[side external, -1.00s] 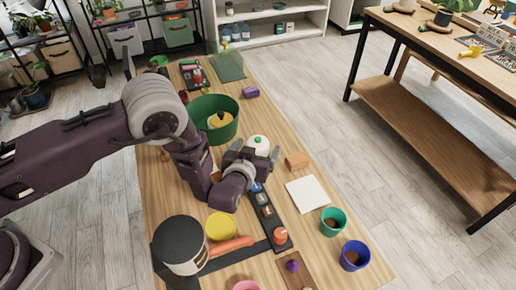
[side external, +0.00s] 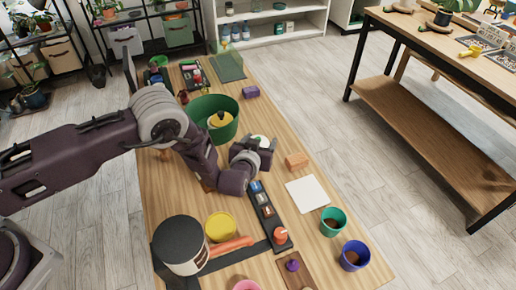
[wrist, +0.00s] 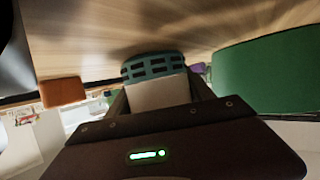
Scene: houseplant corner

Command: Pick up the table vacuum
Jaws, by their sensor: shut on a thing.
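The table vacuum (side external: 260,138) is a small white rounded thing with a green spot on top. In the side view my gripper (side external: 264,147) covers most of it. In the wrist view the vacuum (wrist: 152,66) shows a teal slotted band, with a pale face nearer the camera. My gripper (wrist: 157,92) is shut on it, one finger on each side. I cannot tell whether the vacuum is clear of the wooden table.
A green round tub (side external: 199,107) with a yellow thing inside stands just left of my gripper. An orange-brown block (side external: 297,161) and a white square (side external: 307,194) lie to the right. A black strip tray (side external: 269,217) lies in front.

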